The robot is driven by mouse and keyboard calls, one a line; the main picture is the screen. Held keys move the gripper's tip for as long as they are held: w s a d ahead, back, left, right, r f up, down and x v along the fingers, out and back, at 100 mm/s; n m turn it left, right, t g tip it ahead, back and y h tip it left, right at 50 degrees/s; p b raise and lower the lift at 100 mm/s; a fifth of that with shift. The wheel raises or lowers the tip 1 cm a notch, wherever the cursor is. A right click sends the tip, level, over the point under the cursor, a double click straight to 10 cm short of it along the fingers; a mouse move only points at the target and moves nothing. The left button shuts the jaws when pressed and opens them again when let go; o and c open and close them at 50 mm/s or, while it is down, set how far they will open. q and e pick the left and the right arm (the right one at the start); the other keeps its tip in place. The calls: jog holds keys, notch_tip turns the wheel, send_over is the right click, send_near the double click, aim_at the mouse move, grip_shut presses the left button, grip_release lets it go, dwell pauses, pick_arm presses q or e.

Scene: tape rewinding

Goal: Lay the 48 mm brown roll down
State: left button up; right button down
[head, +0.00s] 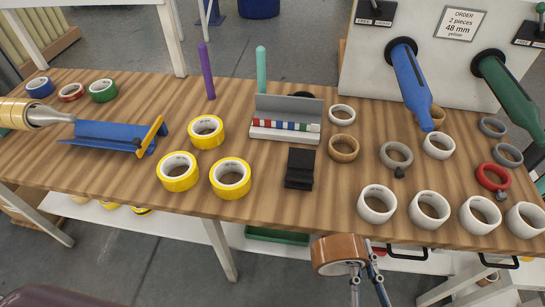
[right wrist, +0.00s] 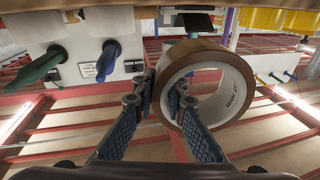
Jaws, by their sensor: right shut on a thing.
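The brown roll (head: 338,255), a wide ring with a pale printed core, hangs in the air off the front edge of the table. My right gripper (head: 362,270) is shut on one side of its wall. In the right wrist view, the brown roll (right wrist: 207,88) stands on edge. One finger of the right gripper (right wrist: 162,95) is inside the ring and the other outside. The wooden table (head: 110,185) lies beyond the roll. My left gripper is not in view.
Yellow rolls (head: 178,172) lie left of a black block (head: 300,170). White rings (head: 376,204) line the front right. The front left is bare.

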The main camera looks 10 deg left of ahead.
jog(key=shift+s+a+f, duration=0.15)
jog(key=shift+a+f, duration=0.05)
jog(key=shift+f, duration=0.3)
jog(key=shift+s+a+f, duration=0.15)
jog(key=shift+f, duration=0.3)
jog(key=shift+w+r, duration=0.1)
jog(key=shift+w, duration=0.15)
jog(key=x, duration=0.4)
jog(key=p+x, duration=0.1)
jog(key=x, duration=0.3)
jog(key=f+x, duration=0.1)
jog(key=x, duration=0.4)
jog(key=shift+a+p, duration=0.15)
jog(key=shift+p, duration=0.2)
jog(key=shift+w+a+f, duration=0.1)
jog(key=shift+w, duration=0.5)
jog(key=x, duration=0.3)
jog(key=shift+w+a+p, duration=0.1)
jog(key=shift+p, duration=0.2)
jog(key=shift+f, duration=0.85)
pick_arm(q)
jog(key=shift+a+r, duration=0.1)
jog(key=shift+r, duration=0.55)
